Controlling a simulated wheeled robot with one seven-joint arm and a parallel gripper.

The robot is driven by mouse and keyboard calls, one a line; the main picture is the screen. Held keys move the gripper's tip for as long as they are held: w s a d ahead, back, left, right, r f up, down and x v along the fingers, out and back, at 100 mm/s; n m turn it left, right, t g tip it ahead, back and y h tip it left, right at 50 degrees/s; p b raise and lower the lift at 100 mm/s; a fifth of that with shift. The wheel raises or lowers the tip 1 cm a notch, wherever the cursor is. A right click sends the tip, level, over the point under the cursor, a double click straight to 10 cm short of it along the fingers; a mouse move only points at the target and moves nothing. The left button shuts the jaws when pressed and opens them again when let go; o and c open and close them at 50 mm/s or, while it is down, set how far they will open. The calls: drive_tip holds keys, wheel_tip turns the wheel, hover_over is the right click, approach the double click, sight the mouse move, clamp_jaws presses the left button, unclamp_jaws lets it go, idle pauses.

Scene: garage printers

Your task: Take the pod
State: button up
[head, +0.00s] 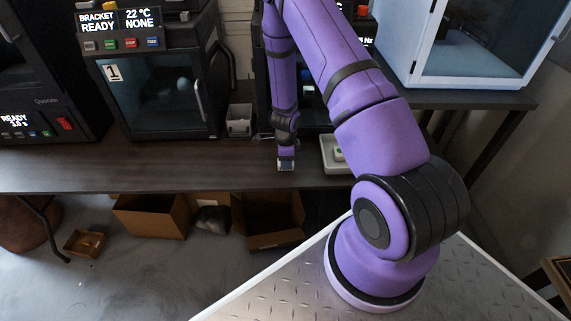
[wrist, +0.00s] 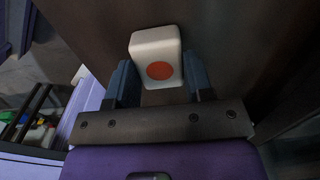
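The pod, a small white block with rounded edges and an orange-red dot on one face (wrist: 157,44), sits between the two blue-grey fingers of my gripper (wrist: 161,82) in the wrist view. The fingers lie close against both its sides, so my gripper looks shut on it. In the head view, my gripper (head: 286,164) points down over the front part of the dark workbench (head: 200,170). A pale patch shows at its tips, too small to make out well. Whether the pod touches the bench is hard to tell.
A white tray (head: 326,166) stands right of my gripper, partly behind my arm. A small grey bin (head: 239,119) and printer 1 (head: 150,100) stand behind to the left. A white printer (head: 470,88) is at the right. Cardboard boxes (head: 150,222) lie below the bench.

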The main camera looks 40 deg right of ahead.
drive_tip(key=c, duration=0.3)
drive_tip(key=shift+c, duration=0.2)
drive_tip(key=shift+r, duration=0.1)
drive_tip(key=shift+r, duration=1.9)
drive_tip(key=shift+a, duration=0.1)
